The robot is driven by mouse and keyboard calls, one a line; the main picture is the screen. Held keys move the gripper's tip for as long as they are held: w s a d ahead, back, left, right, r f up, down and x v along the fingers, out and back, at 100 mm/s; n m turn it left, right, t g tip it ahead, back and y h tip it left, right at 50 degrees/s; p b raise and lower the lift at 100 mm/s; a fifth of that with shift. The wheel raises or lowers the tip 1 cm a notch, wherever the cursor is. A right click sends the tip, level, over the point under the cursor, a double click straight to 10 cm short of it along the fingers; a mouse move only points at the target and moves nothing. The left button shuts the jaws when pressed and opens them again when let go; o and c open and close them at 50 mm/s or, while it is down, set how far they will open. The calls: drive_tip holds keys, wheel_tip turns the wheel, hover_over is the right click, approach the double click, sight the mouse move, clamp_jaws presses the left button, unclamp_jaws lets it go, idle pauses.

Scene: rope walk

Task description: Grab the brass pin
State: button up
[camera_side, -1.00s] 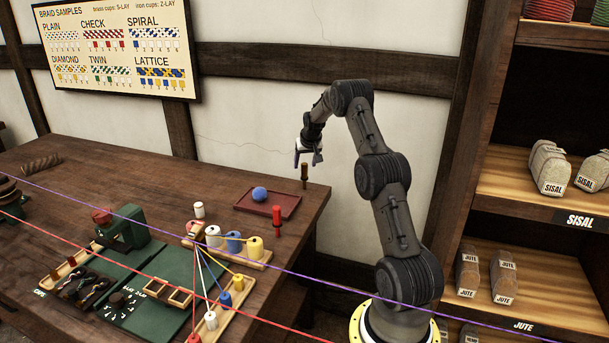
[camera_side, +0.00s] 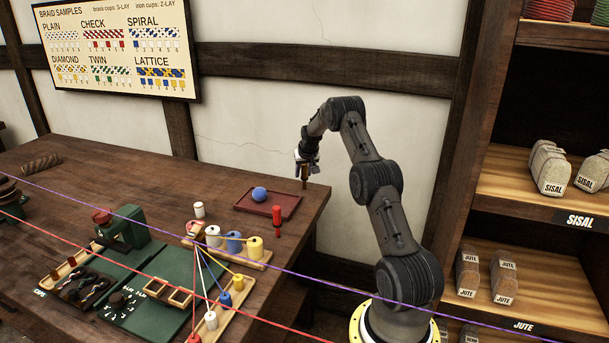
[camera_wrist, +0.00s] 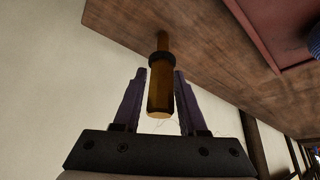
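The brass pin (camera_side: 304,174) stands upright near the far right corner of the wooden table. In the wrist view the pin (camera_wrist: 160,84) shows a golden-brown handle, a dark collar and a thinner shaft by the tabletop. My gripper (camera_side: 308,166) is at the pin in the side view. In the wrist view my gripper (camera_wrist: 157,88) is open, with one dark finger on each side of the pin. A gap shows between the pin and the left finger; the right finger looks closer to it. Whether that finger touches the pin I cannot tell.
A red tray (camera_side: 268,204) with a blue ball (camera_side: 259,194) lies left of the pin. A red peg (camera_side: 277,221) stands in front. The table edge (camera_wrist: 150,44) is close to the pin. A purple line (camera_side: 300,272) crosses the foreground.

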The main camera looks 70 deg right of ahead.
clamp_jaws()
drive_tip(key=shift+r, duration=0.2)
